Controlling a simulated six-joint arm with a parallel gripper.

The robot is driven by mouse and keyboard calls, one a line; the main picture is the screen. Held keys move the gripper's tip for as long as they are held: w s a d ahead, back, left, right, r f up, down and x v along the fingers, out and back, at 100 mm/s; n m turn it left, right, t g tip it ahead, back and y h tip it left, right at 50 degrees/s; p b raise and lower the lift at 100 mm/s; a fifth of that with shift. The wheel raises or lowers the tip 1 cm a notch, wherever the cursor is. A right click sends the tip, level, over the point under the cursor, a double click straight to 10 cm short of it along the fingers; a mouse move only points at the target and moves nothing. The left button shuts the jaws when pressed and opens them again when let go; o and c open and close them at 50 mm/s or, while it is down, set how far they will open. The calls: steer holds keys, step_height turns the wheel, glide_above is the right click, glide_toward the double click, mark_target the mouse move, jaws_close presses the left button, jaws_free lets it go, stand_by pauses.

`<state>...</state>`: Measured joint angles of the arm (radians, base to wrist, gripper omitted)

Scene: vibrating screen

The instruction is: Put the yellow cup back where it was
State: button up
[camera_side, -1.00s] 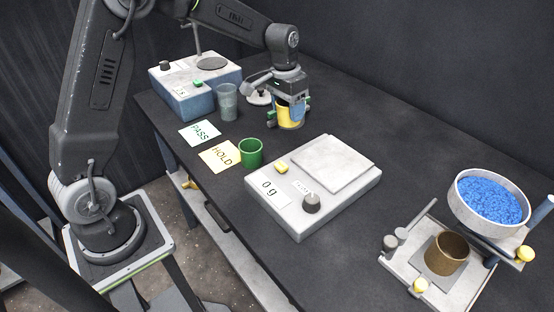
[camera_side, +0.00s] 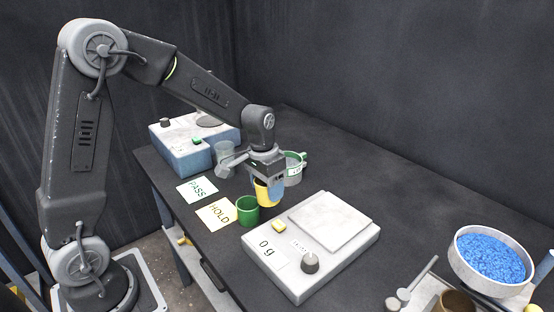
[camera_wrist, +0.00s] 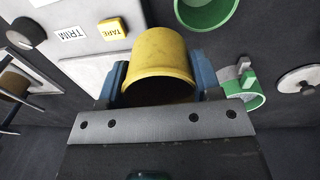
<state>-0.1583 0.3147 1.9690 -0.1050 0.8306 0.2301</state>
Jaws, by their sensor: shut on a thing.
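The yellow cup (camera_side: 263,193) is held in my gripper (camera_side: 268,183), just behind and right of the green cup (camera_side: 247,211). In the wrist view the yellow cup (camera_wrist: 160,55) sits between the two blue fingers of my gripper (camera_wrist: 160,82), which are shut on it. The green cup (camera_wrist: 205,10) shows at the top of that view, apart from the yellow one. Whether the yellow cup's base touches the table cannot be told.
A grey holder with green parts (camera_side: 293,172) stands right behind my gripper. A scale (camera_side: 290,270) is in front, near the PASS card (camera_side: 197,189) and HOLD card (camera_side: 216,213). Open table lies right of the holder.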

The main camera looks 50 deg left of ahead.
steer(key=s+a+r, duration=0.1)
steer(key=s+a, duration=0.7)
steer(key=a, duration=0.3)
steer(key=s+a+r, duration=0.1)
steer(key=s+a, duration=0.7)
steer(key=a, duration=0.4)
steer(key=shift+y, duration=0.4)
steer(key=w+d+f, duration=0.2)
steer(key=w, duration=0.1)
steer(key=w+d+f, duration=0.2)
steer(key=w, duration=0.1)
steer(key=w+d+f, duration=0.2)
steer(key=w, duration=0.1)
steer(key=shift+w+d+f, duration=0.1)
steer(key=shift+w+f, duration=0.1)
steer(key=shift+w, duration=0.2)
steer(key=shift+w+f, duration=0.1)
steer(key=shift+f, duration=2)
steer(key=shift+f, duration=0.1)
steer(key=o, duration=0.9)
steer(key=shift+o, duration=0.2)
